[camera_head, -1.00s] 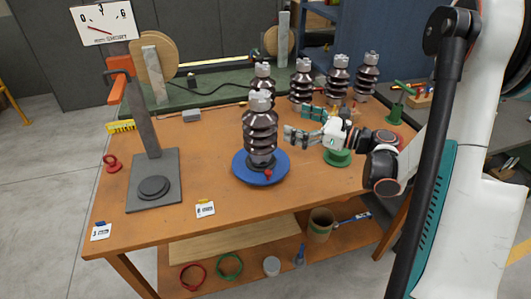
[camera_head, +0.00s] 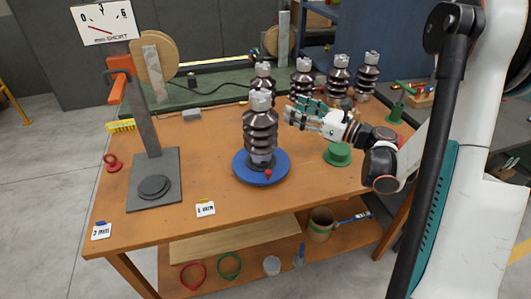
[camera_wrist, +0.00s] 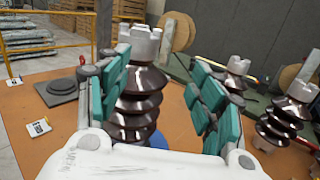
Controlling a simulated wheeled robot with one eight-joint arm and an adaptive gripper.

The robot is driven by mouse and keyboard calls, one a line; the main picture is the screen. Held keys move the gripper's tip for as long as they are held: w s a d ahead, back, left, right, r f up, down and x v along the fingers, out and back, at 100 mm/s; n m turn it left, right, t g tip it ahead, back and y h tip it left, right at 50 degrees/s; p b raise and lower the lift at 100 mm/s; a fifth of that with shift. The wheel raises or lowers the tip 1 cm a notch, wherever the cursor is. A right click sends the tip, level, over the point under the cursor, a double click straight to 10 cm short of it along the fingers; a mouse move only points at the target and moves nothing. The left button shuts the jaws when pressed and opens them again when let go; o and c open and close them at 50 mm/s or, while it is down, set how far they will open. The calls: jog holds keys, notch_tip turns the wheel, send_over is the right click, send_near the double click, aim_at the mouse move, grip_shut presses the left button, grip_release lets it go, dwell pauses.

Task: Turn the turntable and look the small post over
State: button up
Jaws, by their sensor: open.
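The small post (camera_head: 260,128), a brown ribbed insulator with a grey metal cap, stands upright on the blue turntable (camera_head: 279,174). A red knob (camera_head: 268,174) shows at the turntable's front. My gripper (camera_head: 296,112) is open and empty, just right of the post's upper part. In the wrist view, the post (camera_wrist: 137,95) shows ahead between the teal-padded fingers of my gripper (camera_wrist: 165,90), nearer the left one. I cannot tell the exact gap between fingers and post. The post's lower end is hidden in the wrist view by my gripper.
Several similar insulators (camera_head: 339,78) stand behind at the right. A green round stand (camera_head: 338,154) sits below my wrist. A gauge on a post with a grey base (camera_head: 136,198) stands at left. Small cards (camera_head: 205,209) lie near the front edge. The front middle is clear.

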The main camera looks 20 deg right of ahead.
jog(key=w+d+r+m+t+h, duration=0.1)
jog(key=r+m, duration=0.1)
jog(key=w+d+r+m+t+h, duration=0.1)
jog(key=w+d+r+m+t, duration=0.1)
jog(key=w+d+r+m+t+h, duration=0.1)
jog(key=r+m+h, duration=0.1)
jog(key=shift+w+d+r+t, duration=0.2)
jog(key=shift+d+t, duration=0.1)
jog(key=shift+d, duration=0.1)
jog(key=shift+c, duration=0.6)
jog(key=w+d+r+m+t+h, duration=0.2)
jog(key=w+d+r+m+h, duration=0.1)
jog(key=d+m+h, duration=0.4)
jog(key=d+m+g+h, duration=0.2)
jog(key=d+m+h, duration=0.35)
jog(key=m, duration=0.35)
jog(key=m+g+y+p, duration=0.1)
jog(key=m+g+y, duration=0.7)
jog(key=m+g, duration=0.6)
send_near(269, 171)
jog(key=w+f+b, duration=0.1)
jog(key=f, duration=0.1)
jog(key=w+a+f+n+g+b, duration=0.1)
jog(key=f+b, duration=0.1)
jog(key=f, duration=0.1)
jog(key=w+a+f+g+b, duration=0.1)
jog(key=w+f, duration=0.1)
jog(key=shift+a+f+n, duration=0.15)
jog(key=shift+n, duration=0.15)
